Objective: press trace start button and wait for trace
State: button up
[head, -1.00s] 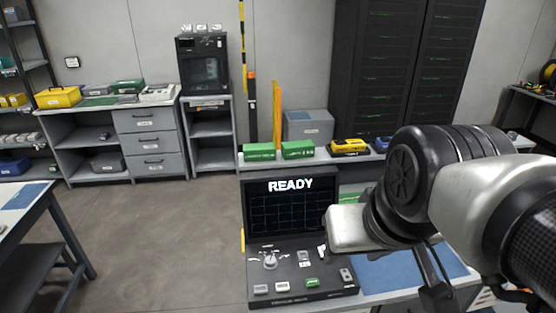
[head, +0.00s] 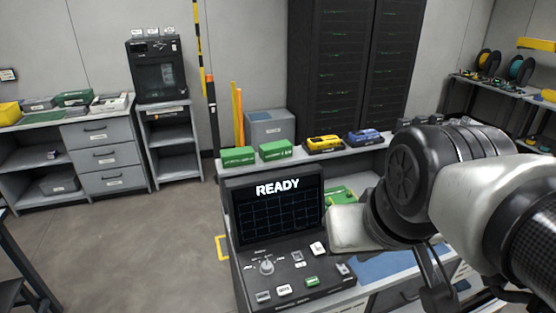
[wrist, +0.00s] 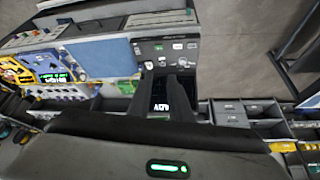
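The trace unit is a dark console with an upright screen (head: 279,212) that reads READY over an empty grid. Its sloping panel (head: 325,284) carries a round knob (head: 267,266), a green button (head: 312,281) and several pale or grey buttons along the front edge. The button labels are too small to read, so I cannot tell which is the trace start button. In the wrist view the panel (wrist: 165,55) lies beyond the fingertips of my gripper (wrist: 171,76). The dark fingers are apart, empty, with part of the screen showing between them. I see no contact with a button.
A blue mat (head: 385,265) covers the bench right of the console. A shelf behind holds green boxes (head: 239,156), a yellow device (head: 324,144) and a blue device (head: 366,136). The floor (head: 130,240) on the left is open.

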grip_shut()
jog(key=shift+w, duration=0.1)
dwell(1.4)
